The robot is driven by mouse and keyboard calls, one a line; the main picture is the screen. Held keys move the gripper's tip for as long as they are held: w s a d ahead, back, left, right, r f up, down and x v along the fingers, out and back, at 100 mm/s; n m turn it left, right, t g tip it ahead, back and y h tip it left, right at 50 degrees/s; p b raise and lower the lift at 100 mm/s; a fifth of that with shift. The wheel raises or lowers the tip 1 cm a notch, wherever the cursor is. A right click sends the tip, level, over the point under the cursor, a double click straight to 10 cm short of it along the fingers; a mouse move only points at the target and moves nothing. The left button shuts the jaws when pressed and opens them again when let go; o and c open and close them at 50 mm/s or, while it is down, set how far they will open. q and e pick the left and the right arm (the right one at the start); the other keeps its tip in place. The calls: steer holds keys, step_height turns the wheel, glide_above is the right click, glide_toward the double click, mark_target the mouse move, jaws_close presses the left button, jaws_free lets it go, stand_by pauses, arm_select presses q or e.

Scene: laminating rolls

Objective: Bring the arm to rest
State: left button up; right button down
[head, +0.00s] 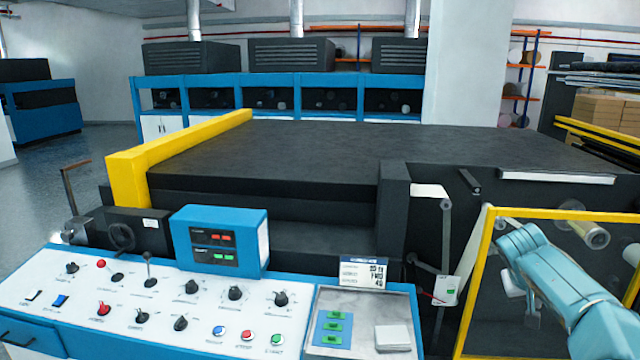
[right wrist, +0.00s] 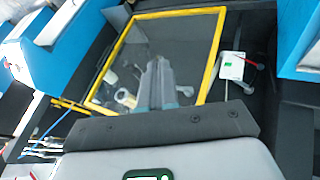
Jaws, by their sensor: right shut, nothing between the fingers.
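My right arm (head: 560,290) comes in from the lower right in the head view, bent in front of a yellow-framed panel (head: 486,250). The gripper on its end is mostly hidden behind the arm there. In the right wrist view my right gripper (right wrist: 158,80) is shut and empty, with its fingers together. Behind them is the same yellow-framed panel (right wrist: 212,65), and I cannot tell how far the fingers are from it. My left gripper is in neither view.
A control console (head: 190,300) with knobs and buttons fills the lower left, with a blue display box (head: 220,240) on it. The large black machine bed (head: 330,160) lies behind. A white switch box (head: 447,290) is left of the panel. A pale roll (head: 583,232) shows behind the panel.

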steer(key=w+a+f+n+y, duration=0.25)
steer(key=a+f, duration=0.45)
steer(key=f, duration=0.5)
steer(key=s+a+f+n+y+b, duration=0.1)
steer(key=s+a+f+y, duration=0.25)
steer(key=a+f, duration=0.6)
steer(key=s+a+f+n+y+b, duration=0.1)
steer(key=s+a+f+y, duration=0.1)
steer(key=s+a+f, duration=0.55)
arm_select(q)
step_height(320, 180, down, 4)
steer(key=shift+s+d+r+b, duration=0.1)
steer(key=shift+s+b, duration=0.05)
steer(key=shift+b, duration=0.7)
arm_select(e)
steer(key=s+a+f+g+y, duration=0.1)
steer(key=s+a+f, duration=0.3)
steer(key=s, duration=0.3)
steer(key=s+a+f+m+g+y, duration=0.1)
steer(key=s+a+f, duration=0.3)
steer(key=s, duration=0.4)
steer(key=s+a+f+m, duration=0.1)
steer(key=s+a+f, duration=0.3)
steer(key=s, duration=0.4)
steer(key=shift+a+f+g+y, duration=0.25)
steer(key=shift+a+g+y, duration=0.15)
steer(key=shift+a, duration=0.25)
